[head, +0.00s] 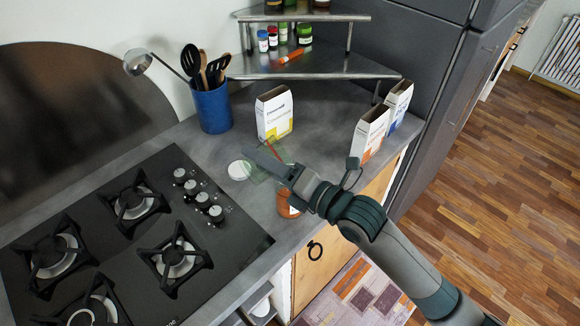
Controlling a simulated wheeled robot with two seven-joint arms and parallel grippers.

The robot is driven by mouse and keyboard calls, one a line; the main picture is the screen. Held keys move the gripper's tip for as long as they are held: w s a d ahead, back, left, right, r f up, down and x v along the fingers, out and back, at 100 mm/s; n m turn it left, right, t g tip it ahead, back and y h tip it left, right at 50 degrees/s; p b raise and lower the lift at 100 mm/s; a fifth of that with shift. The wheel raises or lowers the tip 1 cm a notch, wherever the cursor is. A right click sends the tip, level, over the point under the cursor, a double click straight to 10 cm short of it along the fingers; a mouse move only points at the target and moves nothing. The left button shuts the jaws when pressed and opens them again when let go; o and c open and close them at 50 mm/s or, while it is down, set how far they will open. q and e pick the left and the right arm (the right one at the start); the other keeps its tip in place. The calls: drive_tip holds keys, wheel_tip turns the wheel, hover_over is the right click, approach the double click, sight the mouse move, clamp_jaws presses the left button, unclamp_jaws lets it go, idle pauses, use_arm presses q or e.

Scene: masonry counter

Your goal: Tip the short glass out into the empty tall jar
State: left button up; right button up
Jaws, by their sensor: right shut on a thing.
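My right gripper (268,160) reaches in from the lower right over the counter, shut on a clear greenish glass (258,174). The gripper and its finger hide part of the glass, so I cannot tell its tilt or what is in it. An orange-brown jar-like container (286,208) stands on the counter just below my right gripper, near the front edge, partly hidden by the gripper. I cannot make out for certain an empty tall jar. My left gripper is not in view.
A round white item (238,171) lies left of the glass. A hob (130,240) with knobs fills the left. Behind stand a blue utensil pot (211,108), a yellow-white carton (273,114) and two more cartons (369,134) at right. A metal corner shelf (330,68) holds small jars.

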drive_tip(key=n+p, duration=0.1)
drive_tip(key=n+h+p, duration=0.1)
drive_tip(key=p, duration=0.1)
drive_tip(key=shift+r, duration=0.35)
drive_tip(key=shift+f+n+h+p, duration=0.45)
drive_tip(key=shift+n+p, duration=0.25)
drive_tip(key=shift+p, duration=0.15)
drive_tip(key=shift+a+r+n+h+p, duration=0.2)
drive_tip(key=shift+n+p, duration=0.3)
drive_tip(key=shift+p, duration=0.75)
drive_tip(key=shift+s+a+f+n+g, duration=0.1)
drive_tip(key=shift+a+f+n+g, duration=0.1)
drive_tip(key=shift+n+g, duration=0.1)
drive_tip(key=s+a+f+n+h, duration=0.1)
drive_tip(key=a+f+n+h, duration=0.2)
drive_tip(key=f, duration=0.6)
drive_tip(key=shift+s+n+t, duration=0.3)
drive_tip(key=shift+n+t, duration=0.1)
drive_tip(key=shift+n, duration=0.5)
drive_tip(key=shift+s+f+h, duration=0.1)
drive_tip(key=shift+f+h, duration=0.1)
drive_tip(key=shift+h, duration=0.15)
